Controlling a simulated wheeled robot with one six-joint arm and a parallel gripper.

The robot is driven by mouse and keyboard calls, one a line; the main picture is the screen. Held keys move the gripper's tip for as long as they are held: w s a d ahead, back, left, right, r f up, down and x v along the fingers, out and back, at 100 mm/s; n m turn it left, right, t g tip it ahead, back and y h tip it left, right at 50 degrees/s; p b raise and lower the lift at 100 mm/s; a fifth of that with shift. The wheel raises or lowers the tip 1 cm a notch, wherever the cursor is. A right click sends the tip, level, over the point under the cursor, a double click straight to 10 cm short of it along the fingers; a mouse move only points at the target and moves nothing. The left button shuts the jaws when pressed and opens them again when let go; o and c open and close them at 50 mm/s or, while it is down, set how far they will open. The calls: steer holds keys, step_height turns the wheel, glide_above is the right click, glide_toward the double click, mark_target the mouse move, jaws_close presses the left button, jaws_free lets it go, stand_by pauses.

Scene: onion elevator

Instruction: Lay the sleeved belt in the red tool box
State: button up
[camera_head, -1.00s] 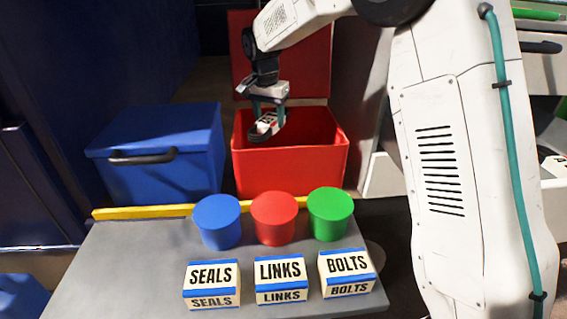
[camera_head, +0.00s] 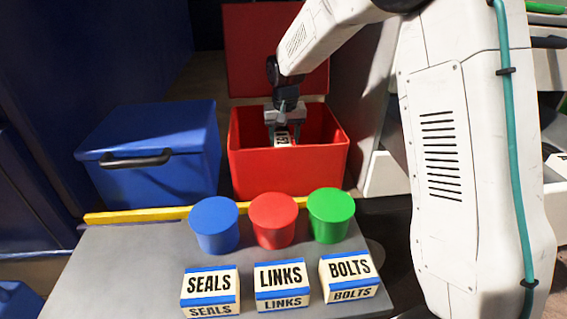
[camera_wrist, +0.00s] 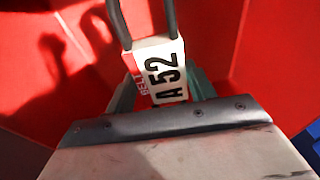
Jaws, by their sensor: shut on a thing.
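The red tool box (camera_head: 288,172) stands open behind the grey bench, its lid (camera_head: 275,60) raised at the back. My gripper (camera_head: 283,130) reaches down inside its opening. It is shut on the white sleeve of the sleeved belt (camera_head: 284,141). In the wrist view the sleeve (camera_wrist: 160,72) reads "A 52" and "BELT", with dark belt strands running up out of it. The gripper fingers (camera_wrist: 162,97) show on both sides of the sleeve. Red walls (camera_wrist: 260,60) surround it. The belt's far end is cut off, and I cannot tell whether it touches the floor.
A closed blue box (camera_head: 150,150) stands left of the red one. In front, the grey bench (camera_head: 130,270) holds a blue (camera_head: 215,225), a red (camera_head: 274,220) and a green canister (camera_head: 331,215). Cartons marked SEALS (camera_head: 211,291), LINKS (camera_head: 282,287) and BOLTS (camera_head: 348,275) stand nearer.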

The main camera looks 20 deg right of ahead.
step_height(320, 180, down, 8)
steer(key=shift+r, duration=0.15)
stand_by(0.4)
steer(key=o, duration=1.1)
